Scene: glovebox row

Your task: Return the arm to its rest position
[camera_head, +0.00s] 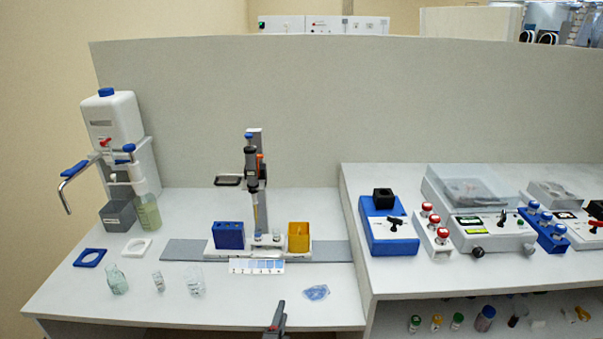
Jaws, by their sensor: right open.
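My right gripper (277,317) shows at the bottom edge of the head view, dark grey, in front of the lower bench's front edge. It is open, and I see nothing between its fingers. Most of its arm is below the picture. My left gripper is not in view. The nearest object to the right gripper is a small crumpled clear blue piece (316,292) on the bench, apart from it.
The lower bench (235,305) holds glass vessels (195,281), a pipette stand (255,180), a blue box (228,236), a yellow box (299,237) and a dispenser (113,125). The raised right bench carries instruments (485,228), with several vials (456,321) on the shelf below.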

